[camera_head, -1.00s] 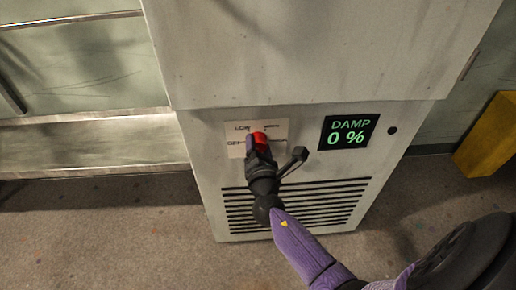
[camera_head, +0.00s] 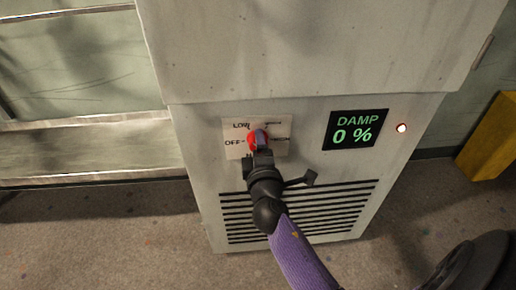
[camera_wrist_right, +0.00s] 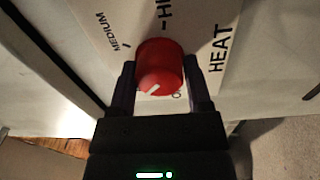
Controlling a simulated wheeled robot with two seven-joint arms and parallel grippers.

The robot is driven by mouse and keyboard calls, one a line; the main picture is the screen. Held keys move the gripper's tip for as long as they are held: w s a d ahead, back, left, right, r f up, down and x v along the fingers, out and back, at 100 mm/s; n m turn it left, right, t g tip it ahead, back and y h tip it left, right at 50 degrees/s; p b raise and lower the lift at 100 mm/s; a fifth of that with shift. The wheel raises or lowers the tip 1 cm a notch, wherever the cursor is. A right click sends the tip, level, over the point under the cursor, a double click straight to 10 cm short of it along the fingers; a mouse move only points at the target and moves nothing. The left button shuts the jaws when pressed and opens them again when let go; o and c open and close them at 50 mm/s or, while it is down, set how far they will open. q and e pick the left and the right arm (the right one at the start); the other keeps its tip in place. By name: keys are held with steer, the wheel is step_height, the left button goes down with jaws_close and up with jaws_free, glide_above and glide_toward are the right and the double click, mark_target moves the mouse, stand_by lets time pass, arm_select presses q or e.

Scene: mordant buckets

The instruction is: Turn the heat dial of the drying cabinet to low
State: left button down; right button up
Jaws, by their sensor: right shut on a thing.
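The drying cabinet (camera_head: 310,55) fills the middle of the head view. Its red heat dial (camera_head: 253,139) sits on a pale label plate (camera_head: 230,146) marked LOW at upper left and OFF at left. My right gripper (camera_head: 258,148) is shut on the dial, with a finger on either side. In the right wrist view the dial (camera_wrist_right: 160,65) sits between the fingers (camera_wrist_right: 162,88). Its white mark points to the lower left there, the side where LOW lies; that word is hidden. MEDIUM and HEAT can be read. My left gripper is not in view.
A DAMP display (camera_head: 355,130) reads 0 %, with a lit lamp (camera_head: 402,128) beside it. Vent slots (camera_head: 340,205) lie below. A metal rack (camera_head: 90,125) stands at left and a yellow block (camera_head: 490,140) at right.

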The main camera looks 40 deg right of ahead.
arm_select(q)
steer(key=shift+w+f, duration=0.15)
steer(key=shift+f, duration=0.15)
arm_select(e)
steer(key=shift+m, duration=0.6)
steer(key=shift+r, duration=0.1)
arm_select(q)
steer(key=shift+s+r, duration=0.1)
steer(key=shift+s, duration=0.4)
arm_select(e)
steer(key=o, duration=1.2)
steer(key=shift+w, duration=0.1)
steer(key=shift+o, duration=0.2)
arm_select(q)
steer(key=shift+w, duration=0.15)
